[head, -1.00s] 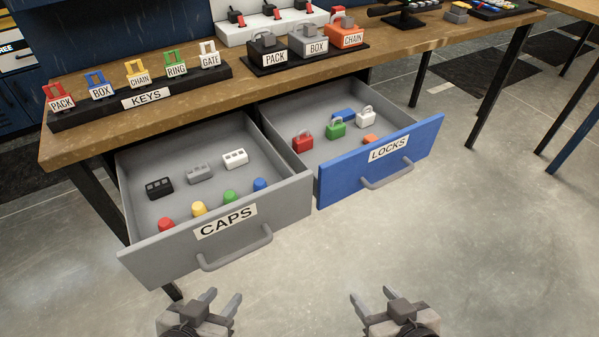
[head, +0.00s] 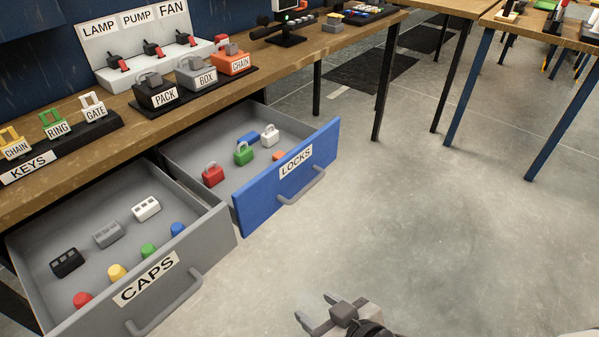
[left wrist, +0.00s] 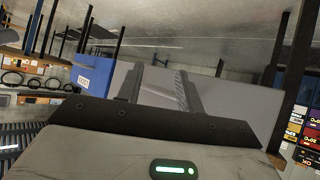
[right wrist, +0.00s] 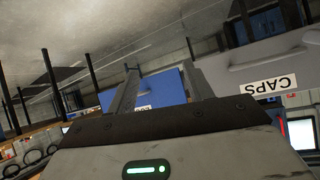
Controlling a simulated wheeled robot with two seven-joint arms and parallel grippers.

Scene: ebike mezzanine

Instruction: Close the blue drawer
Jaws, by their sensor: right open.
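The blue drawer (head: 300,183), labelled LOCKS, is pulled out from under the workbench, with its grey handle (head: 302,188) on the front. Several small padlocks lie inside. My right gripper (head: 317,309) is open and empty, low over the floor, apart from the drawer and nearer to me. The right wrist view shows the blue front (right wrist: 165,86) beyond its spread fingers. My left gripper is outside the head view. In the left wrist view (left wrist: 160,70) its fingers are apart and empty, and part of the blue front (left wrist: 92,72) shows to their left.
The grey CAPS drawer (head: 190,283) is also pulled out, left of the blue one. Key holders, locks and a switch panel (head: 150,45) stand on the workbench (head: 130,118). Open floor (head: 430,230) lies in front and to the right.

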